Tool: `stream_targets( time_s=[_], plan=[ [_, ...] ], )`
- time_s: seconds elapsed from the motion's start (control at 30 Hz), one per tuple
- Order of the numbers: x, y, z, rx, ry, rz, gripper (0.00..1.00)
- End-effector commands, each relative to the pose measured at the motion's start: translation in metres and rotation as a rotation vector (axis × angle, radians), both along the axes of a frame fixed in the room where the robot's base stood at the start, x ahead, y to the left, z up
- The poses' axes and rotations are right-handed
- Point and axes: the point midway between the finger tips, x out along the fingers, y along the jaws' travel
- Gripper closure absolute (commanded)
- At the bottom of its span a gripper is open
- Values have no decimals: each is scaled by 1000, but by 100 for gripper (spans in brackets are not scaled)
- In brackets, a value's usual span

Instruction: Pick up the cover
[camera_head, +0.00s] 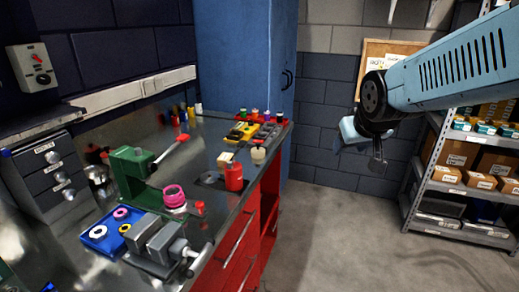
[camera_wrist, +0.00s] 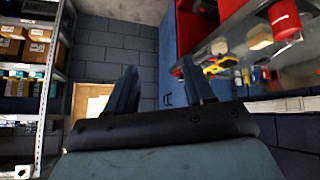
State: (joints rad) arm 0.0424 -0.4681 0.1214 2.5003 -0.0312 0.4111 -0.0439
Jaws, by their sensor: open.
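My gripper (camera_head: 362,148) is raised at the right in the head view, over the floor and well apart from the bench. In the wrist view its two fingers (camera_wrist: 162,88) stand apart with nothing between them. I cannot tell for sure which thing is the cover. A small cream pot (camera_head: 258,154) stands farther back, near a red bottle (camera_head: 234,177). The red bottle also shows in the wrist view (camera_wrist: 284,18).
A blue cabinet (camera_head: 245,55) stands behind. Shelves (camera_head: 445,187) with boxes are at right. The floor between is clear.

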Motion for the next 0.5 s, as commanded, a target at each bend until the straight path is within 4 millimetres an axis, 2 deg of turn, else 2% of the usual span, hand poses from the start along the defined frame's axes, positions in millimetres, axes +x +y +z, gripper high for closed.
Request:
stream_targets(
  time_s=[0.03,0.2,0.5],
  plan=[
    [16,5,-9,-7,-17,19,47],
    [66,23,-31,-23,-113,95,47],
    [134,64,-75,1,-288,224,47]
  ],
)
